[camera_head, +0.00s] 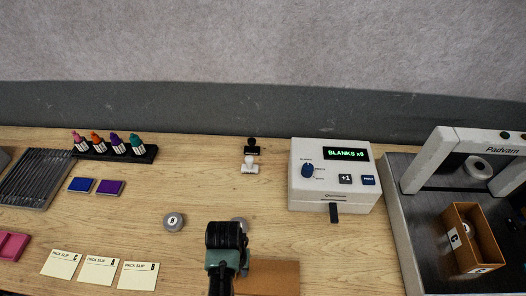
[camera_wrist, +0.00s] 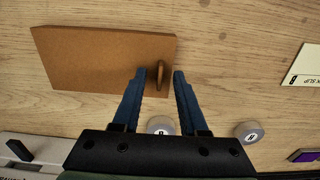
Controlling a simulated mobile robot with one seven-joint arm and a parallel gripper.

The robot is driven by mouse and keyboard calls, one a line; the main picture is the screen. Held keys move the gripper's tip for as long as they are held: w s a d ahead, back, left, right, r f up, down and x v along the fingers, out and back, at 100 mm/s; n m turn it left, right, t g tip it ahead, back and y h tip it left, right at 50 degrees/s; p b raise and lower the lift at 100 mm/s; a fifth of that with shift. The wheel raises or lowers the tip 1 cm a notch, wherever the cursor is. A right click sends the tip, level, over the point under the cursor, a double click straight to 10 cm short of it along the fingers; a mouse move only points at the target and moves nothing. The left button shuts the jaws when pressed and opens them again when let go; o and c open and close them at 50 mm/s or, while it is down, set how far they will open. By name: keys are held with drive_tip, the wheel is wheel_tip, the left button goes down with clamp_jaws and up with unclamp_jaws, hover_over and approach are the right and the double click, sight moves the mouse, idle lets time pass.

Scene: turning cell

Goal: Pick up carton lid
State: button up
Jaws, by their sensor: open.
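The carton lid is a flat brown panel (camera_wrist: 95,62) on the wooden table in the wrist view, with a small upright tab (camera_wrist: 160,76) near its right edge. In the head view the lid (camera_head: 272,279) shows at the bottom, partly hidden by my arm. My gripper (camera_wrist: 162,75) is open, its two blue fingers on either side of the tab. The left finger overlaps the panel in the picture. I cannot tell whether either finger touches the tab. In the head view my gripper's fingertips are hidden behind my arm.
Two round grey pieces (camera_head: 173,222) (camera_wrist: 160,125) lie near my gripper. Pack slips (camera_head: 99,270) lie at the left. A white blanks machine (camera_head: 333,178) stands at the right, beside a grey tray station (camera_head: 400,230) holding an open brown carton (camera_head: 459,247).

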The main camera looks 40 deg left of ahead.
clamp_jaws()
idle(0.3)
